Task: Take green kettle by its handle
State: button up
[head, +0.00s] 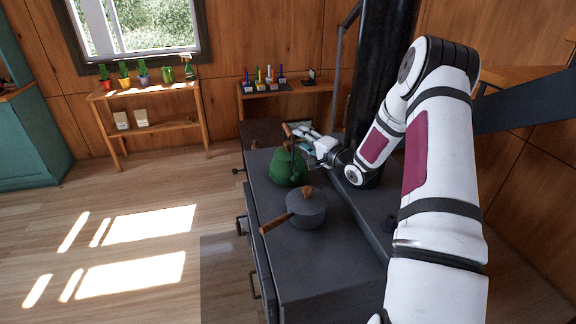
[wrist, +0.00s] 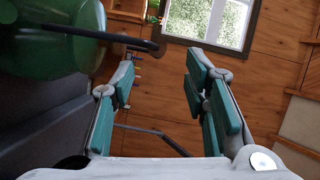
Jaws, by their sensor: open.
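The green kettle (head: 287,168) stands on the dark stove top. Its handle has a dark upright bar and a wooden grip (head: 287,130) at the top. My gripper (head: 306,138) is close to the right of the handle, above the kettle's body. In the wrist view the kettle (wrist: 50,45) fills the upper left, and a dark handle bar (wrist: 120,40) reaches across just beyond the fingertips. My gripper (wrist: 158,75) is open there, its teal-padded fingers apart with nothing between them. I cannot tell exactly how far the handle is from the fingertips.
A grey lidded pan (head: 307,211) with a wooden handle stands in front of the kettle on the stove (head: 325,265). A black stovepipe (head: 382,70) rises behind my arm. A shelf with potted plants (head: 150,92) stands under the window. The floor at left is clear.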

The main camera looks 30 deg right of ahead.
aim_at(289, 131)
jog(key=shift+w+a+f, duration=0.15)
jog(key=shift+w, duration=1.15)
jog(key=shift+w+a+f, duration=0.2)
jog(key=shift+w, duration=1.05)
jog(key=shift+w+a+f, duration=0.15)
jog(key=shift+w, duration=1.15)
grip_shut()
jog(key=shift+r, duration=0.1)
